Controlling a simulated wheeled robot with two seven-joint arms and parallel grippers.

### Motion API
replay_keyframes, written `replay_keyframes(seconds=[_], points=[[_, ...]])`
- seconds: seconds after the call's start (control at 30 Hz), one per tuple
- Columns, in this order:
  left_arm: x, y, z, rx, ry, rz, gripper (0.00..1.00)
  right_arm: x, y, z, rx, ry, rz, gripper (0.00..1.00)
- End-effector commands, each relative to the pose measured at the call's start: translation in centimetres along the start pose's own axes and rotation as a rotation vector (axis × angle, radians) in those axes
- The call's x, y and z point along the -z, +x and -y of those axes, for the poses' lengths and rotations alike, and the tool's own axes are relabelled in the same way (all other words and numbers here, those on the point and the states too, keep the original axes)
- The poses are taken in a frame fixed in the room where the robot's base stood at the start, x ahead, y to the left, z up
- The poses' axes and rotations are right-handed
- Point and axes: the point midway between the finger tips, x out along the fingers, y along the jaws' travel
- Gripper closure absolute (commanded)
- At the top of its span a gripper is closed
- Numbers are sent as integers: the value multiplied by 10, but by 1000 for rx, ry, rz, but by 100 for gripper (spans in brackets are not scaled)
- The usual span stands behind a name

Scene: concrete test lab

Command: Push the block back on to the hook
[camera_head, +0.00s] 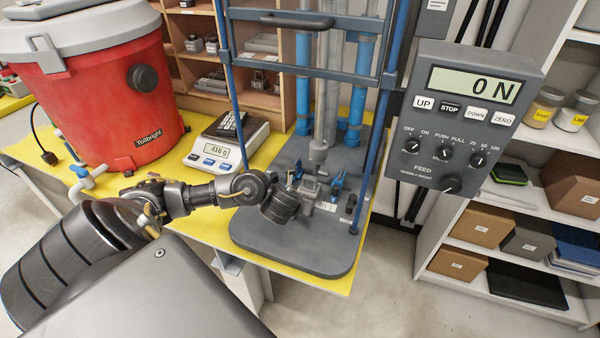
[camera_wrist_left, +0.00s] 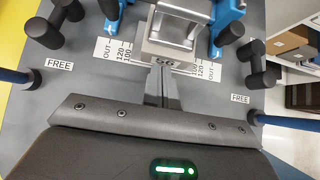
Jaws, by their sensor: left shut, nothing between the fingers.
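A grey metal block (camera_wrist_left: 160,52) sits at the top middle of the left wrist view, over a slot in the dark machine base. It also shows in the head view (camera_head: 326,206), partly covered by my gripper. Scale strips reading OUT, 120 and 100 lie on both sides of it. I cannot make out the hook for certain. My left gripper (camera_head: 286,203) is shut and empty, just left of the block and low over the base. I cannot tell whether it touches the block. The right gripper is not in view.
Blue clamps (camera_wrist_left: 227,18) with dark handles flank the block, near labels reading FREE. Blue posts (camera_head: 372,150) rise from the base (camera_head: 290,255). A scale (camera_head: 222,150) reading 416 g and a red bucket (camera_head: 90,100) stand left. The control box (camera_head: 465,120) reads 0 N.

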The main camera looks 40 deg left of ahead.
Motion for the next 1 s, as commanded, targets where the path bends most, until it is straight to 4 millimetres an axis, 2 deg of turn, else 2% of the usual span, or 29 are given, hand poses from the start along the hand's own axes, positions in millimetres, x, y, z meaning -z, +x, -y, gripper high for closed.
replay_keyframes(seconds=[0.13,0.43,0.83,1.0], points=[[-4,4,0,-1,-1,2,100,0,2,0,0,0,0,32],[-37,38,0,0,-2,2,100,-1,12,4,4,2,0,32],[-39,39,0,0,0,0,100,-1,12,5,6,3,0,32],[-33,32,5,5,4,0,100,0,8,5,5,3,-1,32]])
